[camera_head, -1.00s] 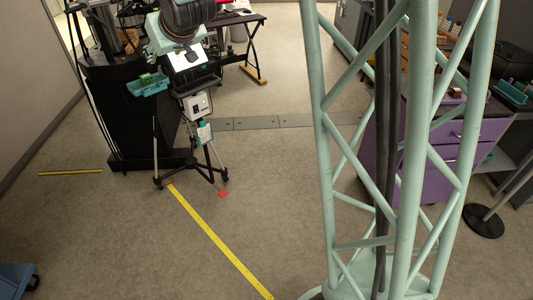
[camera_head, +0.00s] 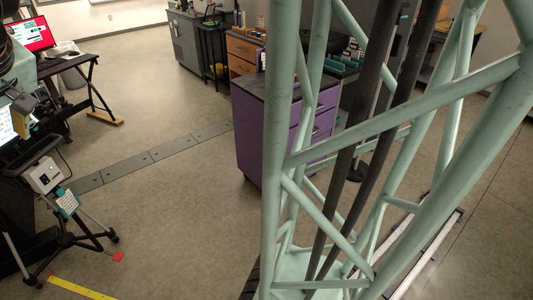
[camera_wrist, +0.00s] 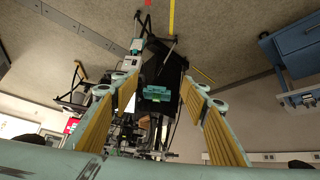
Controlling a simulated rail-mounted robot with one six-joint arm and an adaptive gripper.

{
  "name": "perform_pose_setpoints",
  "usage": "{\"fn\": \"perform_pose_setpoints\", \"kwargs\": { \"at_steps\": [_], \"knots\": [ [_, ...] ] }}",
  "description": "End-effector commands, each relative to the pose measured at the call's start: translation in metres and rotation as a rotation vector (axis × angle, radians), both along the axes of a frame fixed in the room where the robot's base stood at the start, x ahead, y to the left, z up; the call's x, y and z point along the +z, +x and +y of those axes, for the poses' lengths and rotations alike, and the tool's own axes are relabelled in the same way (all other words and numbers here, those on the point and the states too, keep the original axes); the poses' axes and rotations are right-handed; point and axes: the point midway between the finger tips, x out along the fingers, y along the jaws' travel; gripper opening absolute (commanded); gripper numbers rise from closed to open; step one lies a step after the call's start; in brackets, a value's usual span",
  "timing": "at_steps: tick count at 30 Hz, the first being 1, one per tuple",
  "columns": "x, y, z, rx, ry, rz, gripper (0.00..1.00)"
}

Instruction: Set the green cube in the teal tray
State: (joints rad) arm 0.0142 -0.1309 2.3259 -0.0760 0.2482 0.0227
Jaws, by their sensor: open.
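My gripper (camera_wrist: 159,83) is open in the wrist view, its two yellow-padded fingers spread wide with nothing between them. A small teal tray (camera_wrist: 155,97) shows beyond the fingertips, apart from them, against a dark stand. Something greenish sits at this tray, too small to tell whether it is the green cube. In the head view, another teal tray-like thing (camera_head: 340,67) lies on the counter behind the purple cabinet, partly hidden by my lattice column. I cannot make out a green cube for certain in either view.
A purple drawer cabinet (camera_head: 257,135) stands behind my column. A tripod (camera_head: 72,240) with a white box stands at the left. A red screen (camera_head: 32,34) is at the upper left. A blue cabinet (camera_wrist: 300,45) is at the wrist view's right. Open floor lies between tripod and cabinet.

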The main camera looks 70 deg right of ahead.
Motion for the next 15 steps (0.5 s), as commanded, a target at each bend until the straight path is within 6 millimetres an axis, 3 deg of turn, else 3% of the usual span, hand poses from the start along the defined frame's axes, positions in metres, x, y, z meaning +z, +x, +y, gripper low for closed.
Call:
{"fn": "perform_pose_setpoints", "kwargs": {
  "at_steps": [1,15],
  "knots": [
    [0.009,-0.016,-0.01,-0.019,0.0,-0.001,0.41],
    [0.007,-0.143,-0.001,-0.028,0.015,0.14,0.41]
  ]
}}
